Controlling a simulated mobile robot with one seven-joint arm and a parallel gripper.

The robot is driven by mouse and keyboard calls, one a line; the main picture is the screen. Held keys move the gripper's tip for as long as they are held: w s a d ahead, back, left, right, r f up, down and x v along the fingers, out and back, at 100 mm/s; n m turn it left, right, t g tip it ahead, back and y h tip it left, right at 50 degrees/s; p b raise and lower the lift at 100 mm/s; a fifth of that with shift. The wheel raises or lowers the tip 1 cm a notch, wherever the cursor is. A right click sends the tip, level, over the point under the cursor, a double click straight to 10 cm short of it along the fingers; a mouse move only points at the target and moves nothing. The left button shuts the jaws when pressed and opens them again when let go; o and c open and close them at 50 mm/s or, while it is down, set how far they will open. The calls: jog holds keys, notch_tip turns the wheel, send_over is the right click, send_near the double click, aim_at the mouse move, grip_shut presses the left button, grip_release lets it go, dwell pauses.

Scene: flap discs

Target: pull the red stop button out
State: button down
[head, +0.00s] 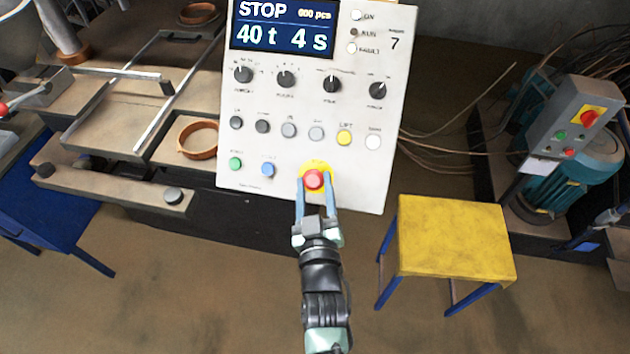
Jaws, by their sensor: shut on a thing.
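The red stop button (313,180) sits on a yellow round backing (318,165) near the bottom of the white control panel (290,205). My gripper (315,184) reaches up from below, and its two blue fingers are shut on the red button, one on each side. The panel's display (284,26) reads STOP, 000 pcs, 40 t and 4 s. How far the button stands out from the panel cannot be told from this angle.
Above the button are several dark knobs (332,84) and small push buttons, with a green button (235,163) and a blue button (268,169) to its left. A yellow-topped stool (452,240) stands at right. A motor with a grey control box (572,122) is farther right.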

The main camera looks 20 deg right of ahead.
jog(key=shift+a+r, duration=0.1)
jog(key=shift+c, duration=1.7)
grip_release()
jog(key=shift+s, duration=0.2)
jog(key=shift+s+a, duration=0.15)
jog(key=b+v, duration=0.4)
jog(key=v, duration=0.8)
jog(key=shift+s, duration=0.25)
